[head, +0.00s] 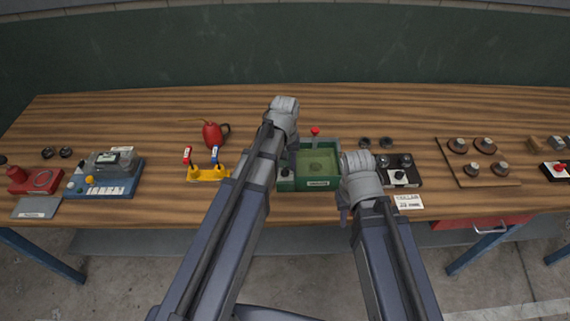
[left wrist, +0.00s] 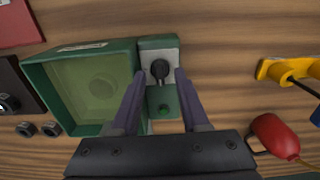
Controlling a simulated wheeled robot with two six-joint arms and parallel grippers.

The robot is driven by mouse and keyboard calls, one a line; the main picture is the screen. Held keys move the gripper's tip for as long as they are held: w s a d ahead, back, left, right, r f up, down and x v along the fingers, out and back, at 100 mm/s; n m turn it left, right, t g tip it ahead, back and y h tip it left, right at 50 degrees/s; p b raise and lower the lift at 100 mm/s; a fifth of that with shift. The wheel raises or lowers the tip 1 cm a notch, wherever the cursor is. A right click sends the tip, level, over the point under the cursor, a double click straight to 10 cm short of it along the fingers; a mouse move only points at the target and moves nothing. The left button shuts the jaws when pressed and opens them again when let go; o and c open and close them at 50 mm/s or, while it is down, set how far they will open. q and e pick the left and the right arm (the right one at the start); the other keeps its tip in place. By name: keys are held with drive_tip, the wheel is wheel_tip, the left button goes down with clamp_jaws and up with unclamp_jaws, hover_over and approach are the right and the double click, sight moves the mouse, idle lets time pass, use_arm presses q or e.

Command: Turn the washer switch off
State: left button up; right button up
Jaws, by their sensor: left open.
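The washer is a green box with a shallow open basin (head: 318,160) near the middle of the bench; the basin (left wrist: 92,85) also shows in the left wrist view. My left gripper (left wrist: 159,78) is open over the strip, one finger on each side of the knob, with no clear contact. In the head view my left gripper (head: 290,148) partly covers this strip. My right gripper (head: 343,205) hangs at the washer's right front; its jaws are unclear.
A red jug (head: 213,135) and a yellow stand (head: 207,173) with red and blue levers are left of the washer. A dark panel with knobs (head: 403,172) and a white label card (head: 408,202) are to the right.

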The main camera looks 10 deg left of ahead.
sight(286, 170)
use_arm(q)
wheel_tip(286, 170, up, 7)
drive_tip(key=p, duration=0.6)
drive_tip(key=shift+r+p, duration=0.15)
drive_tip(key=shift+p, duration=0.25)
drive_tip(key=shift+s+d, duration=0.2)
drive_tip(key=shift+s, duration=0.05)
drive_tip(key=s+d+f+m+b, duration=0.1)
drive_tip(key=s+d+m, duration=0.2)
drive_tip(key=s, duration=0.4)
drive_tip(key=s+d+f+m+y+b, duration=0.1)
drive_tip(key=s+d+m, duration=0.3)
drive_tip(key=s+d, duration=0.2)
drive_tip(key=shift+s+d+f+b, duration=0.15)
drive_tip(key=shift+s+f+b, duration=0.15)
drive_tip(key=shift+s, duration=0.2)
